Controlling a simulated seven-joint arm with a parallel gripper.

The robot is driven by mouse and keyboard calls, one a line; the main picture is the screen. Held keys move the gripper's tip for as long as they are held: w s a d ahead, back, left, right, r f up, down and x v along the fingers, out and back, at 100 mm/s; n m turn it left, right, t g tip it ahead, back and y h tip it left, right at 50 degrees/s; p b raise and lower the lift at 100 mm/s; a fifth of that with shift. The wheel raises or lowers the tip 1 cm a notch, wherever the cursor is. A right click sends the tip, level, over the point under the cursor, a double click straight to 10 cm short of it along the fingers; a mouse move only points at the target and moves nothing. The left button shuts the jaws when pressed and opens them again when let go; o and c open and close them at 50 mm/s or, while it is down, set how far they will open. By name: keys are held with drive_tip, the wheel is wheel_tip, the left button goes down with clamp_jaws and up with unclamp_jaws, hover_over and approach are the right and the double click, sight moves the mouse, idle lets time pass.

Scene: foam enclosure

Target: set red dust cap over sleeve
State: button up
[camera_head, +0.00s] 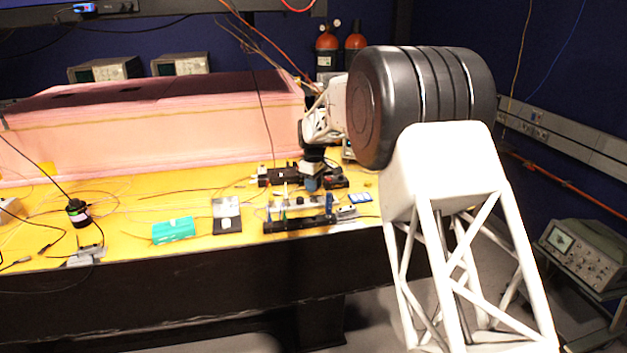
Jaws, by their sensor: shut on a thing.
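My gripper (311,183) points down over the yellow bench top at the end of my white lattice arm. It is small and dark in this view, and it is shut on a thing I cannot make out. I cannot pick out the red dust cap; it may be hidden by the fingers or too small to see. I cannot identify the sleeve for certain either. Below and in front of the gripper is a black fixture rail (300,223) with small upright parts, some blue and green. I cannot tell the gap between gripper and rail.
Dark blocks (278,176) lie beside the gripper. A white-and-black stand (227,215), a teal box (173,230) and a blue-and-white tray (359,197) sit nearby. A pink foam enclosure (150,145) stands behind. Thin cables cross the left of the yellow bench (120,245).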

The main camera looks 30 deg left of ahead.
sight(314, 201)
drive_tip(key=shift+f, duration=0.75)
drive_tip(key=shift+f, duration=1.15)
idle(1.3)
drive_tip(key=o, duration=1)
drive_tip(key=shift+c, duration=0.2)
drive_tip(key=shift+r, duration=3.9)
